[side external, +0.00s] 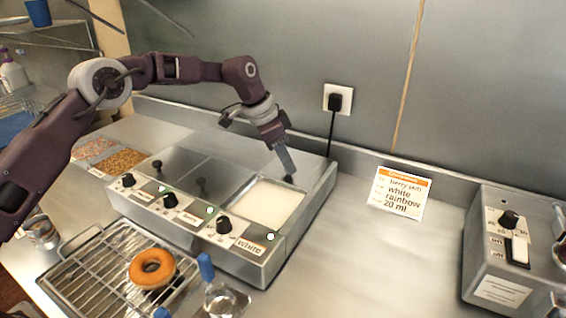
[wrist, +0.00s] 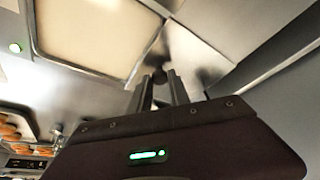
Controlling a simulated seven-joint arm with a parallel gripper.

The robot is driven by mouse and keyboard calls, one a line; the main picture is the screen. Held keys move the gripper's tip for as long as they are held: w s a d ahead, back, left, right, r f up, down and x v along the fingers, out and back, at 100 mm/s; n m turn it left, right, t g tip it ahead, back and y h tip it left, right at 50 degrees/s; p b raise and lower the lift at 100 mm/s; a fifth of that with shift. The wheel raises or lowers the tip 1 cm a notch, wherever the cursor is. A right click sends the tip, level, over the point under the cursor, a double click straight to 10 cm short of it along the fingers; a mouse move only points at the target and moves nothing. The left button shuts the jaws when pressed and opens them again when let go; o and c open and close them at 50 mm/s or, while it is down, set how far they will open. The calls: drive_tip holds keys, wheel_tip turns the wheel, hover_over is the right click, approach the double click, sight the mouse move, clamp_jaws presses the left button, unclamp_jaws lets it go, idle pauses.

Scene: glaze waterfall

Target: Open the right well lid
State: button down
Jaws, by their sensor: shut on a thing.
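The right well (side external: 265,206) of the steel warmer is uncovered, and its white glaze shows; it also shows in the wrist view (wrist: 95,35). My gripper (side external: 287,174) is at the back right corner of this well, fingers pointing down. Its fingers are shut on a dark knob (side external: 289,179), which shows between the fingertips in the wrist view (wrist: 160,76). The lid plate itself is hard to make out, and I cannot tell its exact tilt. The left and middle wells are covered by flat steel lids with black knobs (side external: 157,164) (side external: 201,186).
Dials line the warmer's front, with a "white" label (side external: 249,246) below the right well. A wire rack (side external: 100,262) with a doughnut (side external: 152,268) stands in front. An order card (side external: 401,192) and a control box (side external: 505,245) are to the right. The wall is close behind.

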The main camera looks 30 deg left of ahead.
drive_tip(key=c, duration=1.2)
unclamp_jaws()
drive_tip(key=shift+c, duration=0.2)
drive_tip(key=v, duration=0.7)
